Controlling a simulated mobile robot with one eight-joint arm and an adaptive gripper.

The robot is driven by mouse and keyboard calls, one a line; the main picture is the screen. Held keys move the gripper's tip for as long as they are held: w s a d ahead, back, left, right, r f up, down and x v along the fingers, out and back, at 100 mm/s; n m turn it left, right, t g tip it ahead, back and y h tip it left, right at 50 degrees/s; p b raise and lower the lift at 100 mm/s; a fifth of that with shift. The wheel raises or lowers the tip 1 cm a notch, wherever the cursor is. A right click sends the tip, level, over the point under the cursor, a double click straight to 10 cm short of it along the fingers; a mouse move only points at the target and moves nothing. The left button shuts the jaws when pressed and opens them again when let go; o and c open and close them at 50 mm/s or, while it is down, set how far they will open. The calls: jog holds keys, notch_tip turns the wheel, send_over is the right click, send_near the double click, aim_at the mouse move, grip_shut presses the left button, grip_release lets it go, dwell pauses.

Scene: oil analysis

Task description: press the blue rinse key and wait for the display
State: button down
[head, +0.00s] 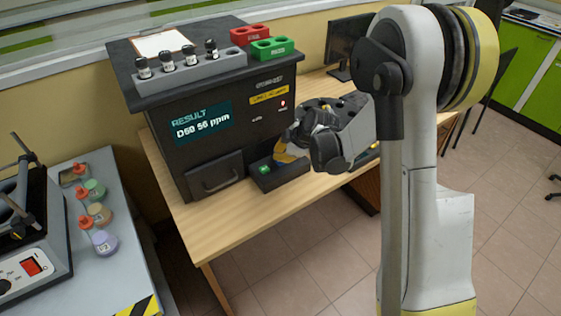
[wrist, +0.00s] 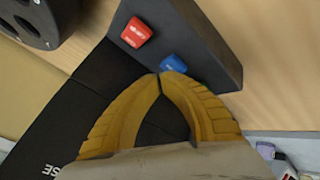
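The blue key (wrist: 173,63) sits on the dark key panel (wrist: 215,55) in the wrist view, beside a red key (wrist: 136,32). My gripper (wrist: 158,76) is shut and empty, its yellow fingertips together just at the edge of the blue key. I cannot tell whether they touch it. In the head view my gripper (head: 284,154) is over the key panel (head: 283,179) and hides the blue and red keys; a green key (head: 264,169) shows. The display (head: 202,123) on the black analyser (head: 165,158) reads "RESULT" and "D50 56 ppm". A small red light (head: 283,103) is lit.
On the analyser stand a grey rack (head: 205,68) of vials, a red rack (head: 250,35), a green rack (head: 270,48) and a clipboard (head: 160,43). A monitor (head: 345,45) is behind. The wooden table (head: 235,220) is clear in front. A grey bench (head: 100,275) holds several small bottles.

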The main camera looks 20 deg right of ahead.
jog(key=shift+f+b, duration=0.5)
jog(key=shift+f, duration=0.05)
dwell(0.4)
jog(key=shift+r, duration=0.1)
jog(key=shift+r+p, duration=0.6)
jog(key=shift+r, duration=0.3)
jog(key=shift+r+p, duration=1.65)
jog(key=shift+r, duration=0.85)
